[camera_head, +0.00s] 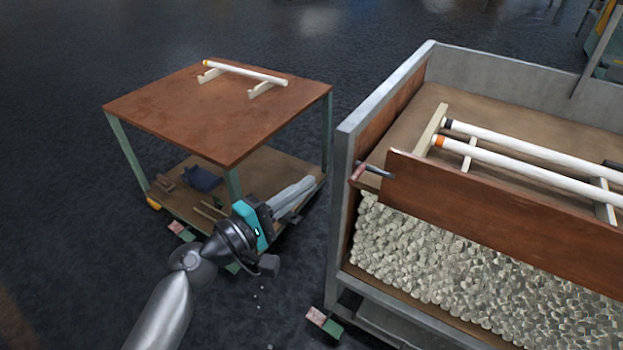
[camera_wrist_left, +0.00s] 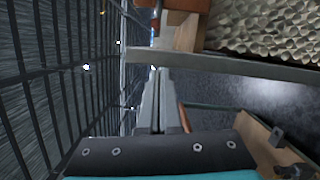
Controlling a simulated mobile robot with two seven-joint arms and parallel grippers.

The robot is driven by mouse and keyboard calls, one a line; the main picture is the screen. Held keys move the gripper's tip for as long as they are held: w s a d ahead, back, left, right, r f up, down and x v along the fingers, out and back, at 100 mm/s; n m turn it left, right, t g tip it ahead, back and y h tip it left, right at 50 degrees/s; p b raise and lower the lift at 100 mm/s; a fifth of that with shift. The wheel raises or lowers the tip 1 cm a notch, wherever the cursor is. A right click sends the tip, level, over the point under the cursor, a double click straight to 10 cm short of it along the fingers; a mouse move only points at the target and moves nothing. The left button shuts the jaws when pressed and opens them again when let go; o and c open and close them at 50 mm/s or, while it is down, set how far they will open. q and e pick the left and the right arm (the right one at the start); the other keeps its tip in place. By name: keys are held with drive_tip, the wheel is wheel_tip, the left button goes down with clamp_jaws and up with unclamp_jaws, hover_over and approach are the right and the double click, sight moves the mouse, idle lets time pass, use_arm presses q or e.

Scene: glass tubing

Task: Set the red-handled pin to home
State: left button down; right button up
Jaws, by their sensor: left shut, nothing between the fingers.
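The red-handled pin (camera_head: 372,170) sits at the near left corner of the grey-framed bin, at the left end of a brown board (camera_head: 480,215). Its reddish handle is at the left and its dark shaft points right toward the board. How deep the shaft sits I cannot tell. My left gripper (camera_head: 308,183) is shut and empty, left of the pin and apart from it, in front of the cart. Its closed fingers also show in the left wrist view (camera_wrist_left: 159,72). I cannot clearly make out the pin in that view. My right gripper is not in view.
White tubes (camera_head: 530,170) with dark and orange ends lie on wooden rests in the bin (camera_head: 342,200), above many pale cut pieces (camera_head: 440,255). A two-level cart (camera_head: 200,115) holds one white tube (camera_head: 245,73). Open floor lies between cart and bin.

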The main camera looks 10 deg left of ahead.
use_arm(q)
drive_tip(key=v, duration=0.6)
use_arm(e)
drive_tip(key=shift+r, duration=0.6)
